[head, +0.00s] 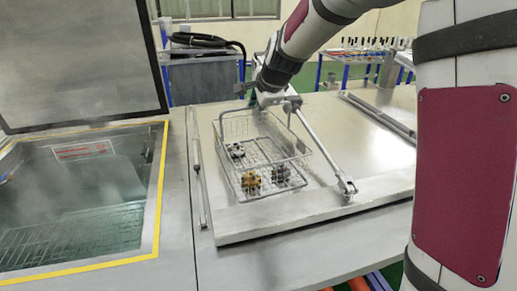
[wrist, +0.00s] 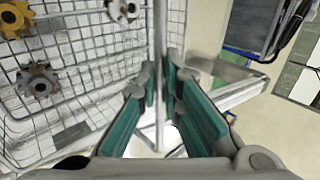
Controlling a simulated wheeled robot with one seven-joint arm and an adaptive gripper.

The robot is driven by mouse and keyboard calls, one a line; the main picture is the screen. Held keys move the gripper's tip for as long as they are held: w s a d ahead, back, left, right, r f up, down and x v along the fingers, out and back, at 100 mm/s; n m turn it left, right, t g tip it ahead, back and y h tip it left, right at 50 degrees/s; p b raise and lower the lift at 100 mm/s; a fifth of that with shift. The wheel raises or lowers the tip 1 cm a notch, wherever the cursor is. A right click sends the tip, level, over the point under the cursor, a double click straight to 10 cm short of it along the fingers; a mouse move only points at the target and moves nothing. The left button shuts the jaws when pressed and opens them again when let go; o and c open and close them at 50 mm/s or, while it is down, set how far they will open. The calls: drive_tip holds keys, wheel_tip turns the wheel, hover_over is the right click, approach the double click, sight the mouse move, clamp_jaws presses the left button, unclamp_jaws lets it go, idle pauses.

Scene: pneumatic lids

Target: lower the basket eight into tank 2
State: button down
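The wire basket (head: 262,160) holds several gear-like metal parts, some yellowish and some grey. It is over a flat light lid in the head view; I cannot tell whether it touches. My gripper (head: 268,100) is above its far side. In the wrist view, the teal-padded fingers of my gripper (wrist: 161,80) are closed around a thin upright-looking bar, the basket's handle (wrist: 160,35), with the basket mesh (wrist: 75,45) to the left. An open tank (head: 160,190) with a yellow rim stands at the left, with liquid and a rack inside. No tank number is readable.
A dark raised lid (head: 80,60) stands behind the open tank. The flat lid (head: 335,190) under the basket has metal bars and struts along it. A cart (head: 205,75) stands behind, and a tool-covered table (head: 365,55) farther right.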

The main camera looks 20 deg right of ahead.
drive_tip(key=shift+r+p, duration=1.2)
drive_tip(key=shift+r, duration=0.5)
drive_tip(key=shift+w, duration=0.1)
idle(0.4)
